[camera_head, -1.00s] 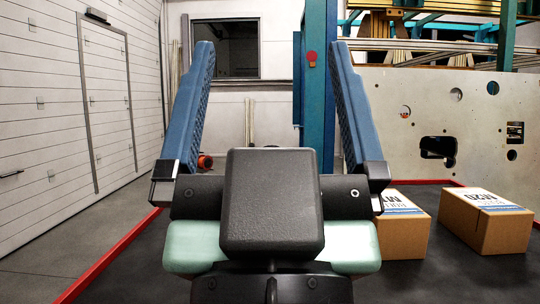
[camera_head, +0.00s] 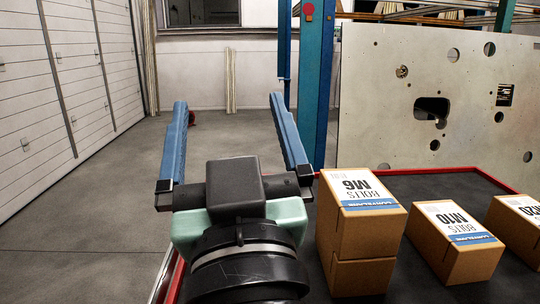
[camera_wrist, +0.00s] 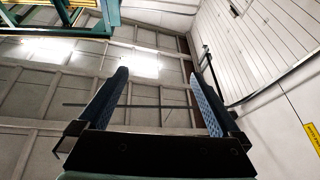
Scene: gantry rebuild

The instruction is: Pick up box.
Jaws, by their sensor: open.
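My gripper (camera_head: 228,115) is open and empty, with its two blue padded fingers spread wide and pointing up and away. Its fingers also show in the wrist view (camera_wrist: 160,95), with only walls and ceiling between and beyond them. Cardboard boxes stand on a dark surface to the right of my gripper. The nearest is a box labelled M6 bolts (camera_head: 372,225), stacked on another box (camera_head: 362,277). A box labelled M10 bolts (camera_head: 473,262) stands to its right. A further box (camera_head: 518,240) is cut off by the right edge. My gripper is apart from all of them.
A red rim (camera_head: 430,170) edges the dark surface (camera_head: 400,186). A pale panel with holes (camera_head: 395,115) stands behind the boxes. A blue post (camera_head: 313,90) rises beyond my gripper. Open grey floor (camera_head: 90,220) lies to the left, up to a white panelled wall (camera_head: 35,120).

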